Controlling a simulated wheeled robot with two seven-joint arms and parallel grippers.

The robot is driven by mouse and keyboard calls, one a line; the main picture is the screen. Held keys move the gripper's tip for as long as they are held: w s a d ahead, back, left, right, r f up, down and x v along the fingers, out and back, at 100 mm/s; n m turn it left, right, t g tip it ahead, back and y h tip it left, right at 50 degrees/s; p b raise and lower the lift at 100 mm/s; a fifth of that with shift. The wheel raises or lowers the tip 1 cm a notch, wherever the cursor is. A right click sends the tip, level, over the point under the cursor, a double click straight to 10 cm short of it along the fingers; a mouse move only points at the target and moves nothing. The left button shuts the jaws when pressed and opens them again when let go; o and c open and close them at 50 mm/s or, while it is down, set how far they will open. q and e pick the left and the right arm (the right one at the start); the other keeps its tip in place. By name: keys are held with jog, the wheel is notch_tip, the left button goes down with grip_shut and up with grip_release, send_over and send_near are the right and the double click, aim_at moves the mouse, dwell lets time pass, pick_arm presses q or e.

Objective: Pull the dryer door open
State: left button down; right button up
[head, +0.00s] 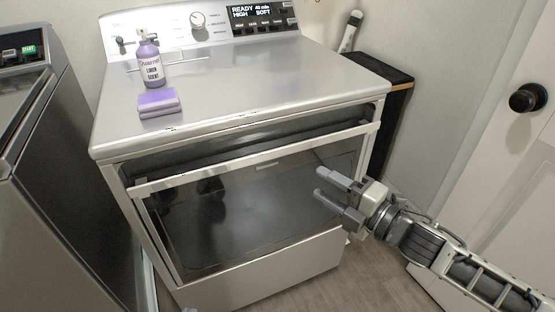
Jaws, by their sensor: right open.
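The dryer (245,85) stands in the middle, a grey machine with a control panel along its back. Its front door (185,182) has a pale frame around a dark glass pane. The door's top edge stands out from the body, with a dark gap (240,143) above and behind it, so it looks partly open and tilted outward. My right gripper (321,183) comes in from the right, in front of the right part of the glass. Its two fingers are apart with nothing between them. I cannot tell whether it touches the door. My left gripper is out of view.
A purple spray bottle (150,66) and a purple sponge (158,102) sit on the dryer top. A washer (60,190) stands at left. A dark-topped narrow stand (385,78) is at right, near a white room door (500,165). Some floor (370,280) shows clear at lower right.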

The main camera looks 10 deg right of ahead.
aim_at(273, 156)
jog(key=x, duration=1.3)
jog(key=shift+w+a, duration=0.2)
jog(key=shift+w, duration=0.1)
jog(key=shift+c, duration=0.3)
jog(key=shift+s+f, duration=0.1)
grip_shut()
